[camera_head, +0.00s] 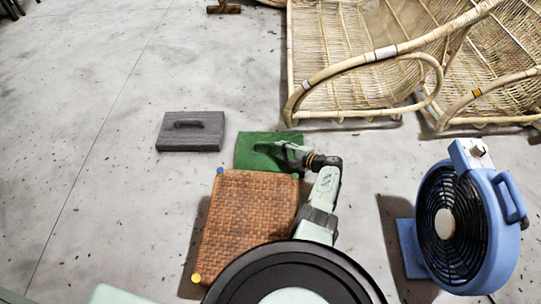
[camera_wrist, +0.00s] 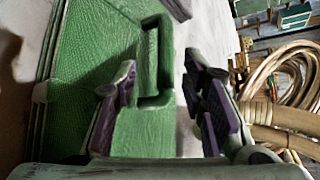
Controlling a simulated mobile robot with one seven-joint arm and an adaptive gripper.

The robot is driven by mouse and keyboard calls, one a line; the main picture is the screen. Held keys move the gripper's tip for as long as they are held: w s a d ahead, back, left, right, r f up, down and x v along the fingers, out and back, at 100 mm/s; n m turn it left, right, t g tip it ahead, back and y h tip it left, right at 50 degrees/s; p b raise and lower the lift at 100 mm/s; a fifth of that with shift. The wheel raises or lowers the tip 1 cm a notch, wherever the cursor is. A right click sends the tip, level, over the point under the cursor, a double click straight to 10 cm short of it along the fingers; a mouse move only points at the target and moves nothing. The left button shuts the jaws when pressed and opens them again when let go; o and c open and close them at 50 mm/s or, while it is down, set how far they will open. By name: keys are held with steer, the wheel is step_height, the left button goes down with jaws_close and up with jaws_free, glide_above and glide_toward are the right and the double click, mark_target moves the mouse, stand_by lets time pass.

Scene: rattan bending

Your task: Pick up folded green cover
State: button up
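The folded green cover (camera_head: 250,146) lies flat on the floor just beyond the woven rattan panel in the head view. It fills much of the left and middle of the wrist view (camera_wrist: 92,50), with a raised green handle-like part (camera_wrist: 150,60) standing up from it. My gripper (camera_head: 285,152) is over the right part of the cover. In the wrist view its two purple-padded fingers (camera_wrist: 163,112) are spread, with green material between them. A gap shows beside the right finger. I cannot tell whether the left finger touches the green part.
The woven rattan panel (camera_head: 248,225), with coloured corners, is close in front of the cover. A grey slab with a handle (camera_head: 175,141) lies to the left. A blue fan (camera_head: 478,225) stands right; rattan frames (camera_head: 345,95) are behind. The left floor is clear.

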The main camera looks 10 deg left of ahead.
mark_target(272, 145)
steer(key=b+x, duration=0.1)
steer(key=x, duration=0.1)
steer(key=b+x, duration=0.2)
steer(key=shift+w, duration=0.45)
steer(key=shift+w+a+f, duration=0.1)
steer(key=shift+w+a, duration=0.15)
steer(key=shift+a, duration=0.2)
steer(key=shift+c, duration=0.5)
jaws_close()
